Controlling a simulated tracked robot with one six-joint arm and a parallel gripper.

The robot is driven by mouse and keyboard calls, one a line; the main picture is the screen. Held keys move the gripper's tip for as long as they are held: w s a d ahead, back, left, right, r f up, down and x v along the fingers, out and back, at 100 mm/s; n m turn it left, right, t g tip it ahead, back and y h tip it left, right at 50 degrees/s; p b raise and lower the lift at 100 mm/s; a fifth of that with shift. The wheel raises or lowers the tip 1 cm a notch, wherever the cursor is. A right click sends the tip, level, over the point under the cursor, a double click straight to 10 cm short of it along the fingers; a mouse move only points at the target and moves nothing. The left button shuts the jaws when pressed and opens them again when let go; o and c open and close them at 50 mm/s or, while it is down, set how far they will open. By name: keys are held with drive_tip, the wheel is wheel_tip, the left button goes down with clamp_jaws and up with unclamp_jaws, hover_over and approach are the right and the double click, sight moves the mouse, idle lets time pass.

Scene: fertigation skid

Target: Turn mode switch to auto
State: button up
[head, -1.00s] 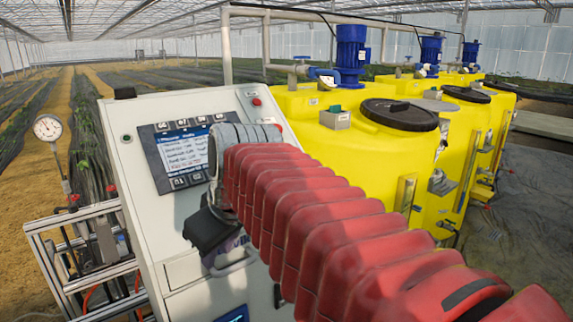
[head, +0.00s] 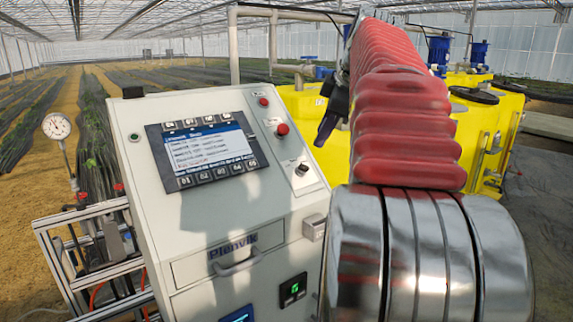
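The mode switch is probably the small dark knob (head: 302,169) on a metal plate, on the right side of the sloped white control panel (head: 230,210). It is in plain view, but its markings are too small to read, so its setting cannot be told. My gripper (head: 328,125) shows as a dark shape pointing down beside my red-sleeved arm, above and right of the knob in the picture. It appears apart from the panel. Its fingers are too small and dark to show whether they are open, and I see nothing held.
The panel also has a lit screen (head: 207,148), a red button (head: 283,129) and a drawer handle (head: 236,263). Yellow tanks (head: 480,125) with blue motors stand behind my arm. A pressure gauge (head: 56,126) stands at left.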

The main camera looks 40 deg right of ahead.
sight(304, 166)
drive_tip(key=shift+f, duration=0.1)
drive_tip(key=x, duration=1.3)
drive_tip(key=shift+w+f, duration=0.25)
drive_tip(key=shift+f, duration=0.1)
clamp_jaws()
drive_tip(key=shift+a, duration=0.1)
